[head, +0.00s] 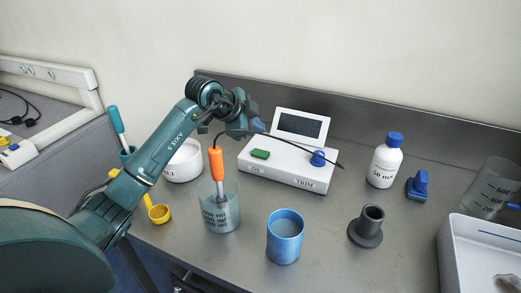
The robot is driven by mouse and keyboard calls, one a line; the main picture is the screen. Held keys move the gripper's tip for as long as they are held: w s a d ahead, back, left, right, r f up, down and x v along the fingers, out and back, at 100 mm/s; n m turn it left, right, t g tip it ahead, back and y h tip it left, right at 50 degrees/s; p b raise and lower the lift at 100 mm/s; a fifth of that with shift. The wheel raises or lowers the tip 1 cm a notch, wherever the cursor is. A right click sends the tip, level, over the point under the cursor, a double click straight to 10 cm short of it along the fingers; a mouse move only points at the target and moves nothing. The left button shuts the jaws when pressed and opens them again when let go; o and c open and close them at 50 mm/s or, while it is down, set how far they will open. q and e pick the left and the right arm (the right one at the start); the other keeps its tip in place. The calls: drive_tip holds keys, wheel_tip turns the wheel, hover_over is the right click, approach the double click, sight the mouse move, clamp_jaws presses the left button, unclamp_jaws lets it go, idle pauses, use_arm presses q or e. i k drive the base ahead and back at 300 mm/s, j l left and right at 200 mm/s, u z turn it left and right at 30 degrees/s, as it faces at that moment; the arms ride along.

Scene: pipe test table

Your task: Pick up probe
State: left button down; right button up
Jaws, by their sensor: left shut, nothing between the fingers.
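The probe (216,163) has an orange handle and a grey lower part. It stands nearly upright in a clear graduated beaker (221,213), its lower end inside the beaker. A thin black cable (326,160) runs from around the handle's top, past my gripper, and over the white meter. My left gripper (258,126) is shut and empty, above and to the right of the handle and apart from it. It hangs near the meter's back left corner. My right gripper is not in view.
The white meter (285,172) has a screen, a green button and a blue knob. A blue cup (285,237), a dark flanged pipe piece (371,227), a white bottle (385,162) and a white tray (455,245) stand rightward. A yellow scoop (159,214) lies left of the beaker.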

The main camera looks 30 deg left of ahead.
sight(215, 155)
drive_tip(key=k+j, duration=0.25)
drive_tip(key=k, duration=0.2)
drive_tip(key=k+j, duration=0.3)
drive_tip(key=k, duration=0.2)
